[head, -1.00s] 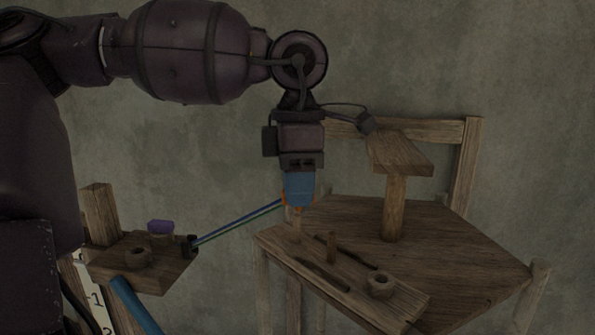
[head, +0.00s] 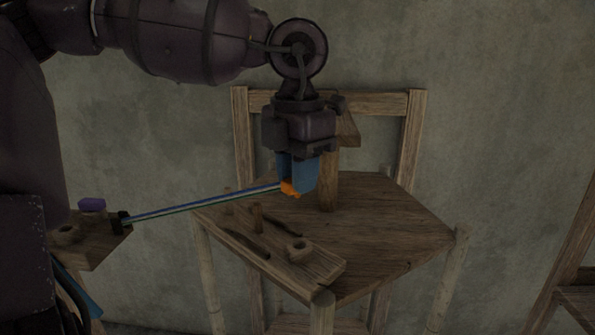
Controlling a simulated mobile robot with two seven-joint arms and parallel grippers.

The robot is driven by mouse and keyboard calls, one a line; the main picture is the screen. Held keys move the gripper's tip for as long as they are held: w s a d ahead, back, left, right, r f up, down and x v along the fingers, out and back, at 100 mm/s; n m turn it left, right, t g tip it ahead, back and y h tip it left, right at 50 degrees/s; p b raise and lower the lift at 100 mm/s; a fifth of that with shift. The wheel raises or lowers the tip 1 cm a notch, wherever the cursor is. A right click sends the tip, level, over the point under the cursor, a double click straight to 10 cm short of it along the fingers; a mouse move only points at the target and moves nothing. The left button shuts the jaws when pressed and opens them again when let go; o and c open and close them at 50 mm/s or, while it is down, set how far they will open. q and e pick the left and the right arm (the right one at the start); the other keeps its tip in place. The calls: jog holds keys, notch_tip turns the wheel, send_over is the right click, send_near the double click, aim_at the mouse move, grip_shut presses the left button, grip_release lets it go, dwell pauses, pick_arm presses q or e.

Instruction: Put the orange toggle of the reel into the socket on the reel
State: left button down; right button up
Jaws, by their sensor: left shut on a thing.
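The orange toggle (head: 290,188) is between the blue fingertips of my left gripper (head: 298,178), which is shut on it. Several thin cords (head: 200,203) run from the toggle left to a black guide (head: 121,222). The gripper points down, and in the picture it sits above and behind a wooden board with pegs (head: 270,257) on the chair seat. I cannot tell for sure which piece is the reel. My right gripper is not in view.
The wooden chair (head: 390,235) has a backrest and an upright post (head: 328,185) behind the gripper. Short pegs (head: 257,217) and dark strips lie on the board. The seat's right side is clear.

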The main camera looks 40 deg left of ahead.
pick_arm(q)
jog(key=shift+w+d+f, duration=0.15)
jog(key=shift+d+f, duration=0.05)
jog(key=shift+f, duration=0.3)
notch_tip(320, 180, down, 2)
jog(key=shift+a+f+b, duration=0.1)
jog(key=shift+a+b, duration=0.05)
jog(key=shift+b, duration=0.45)
jog(key=shift+f+b, duration=0.55)
jog(key=shift+f, duration=0.3)
jog(key=shift+f+b, duration=0.65)
jog(key=shift+b, duration=0.3)
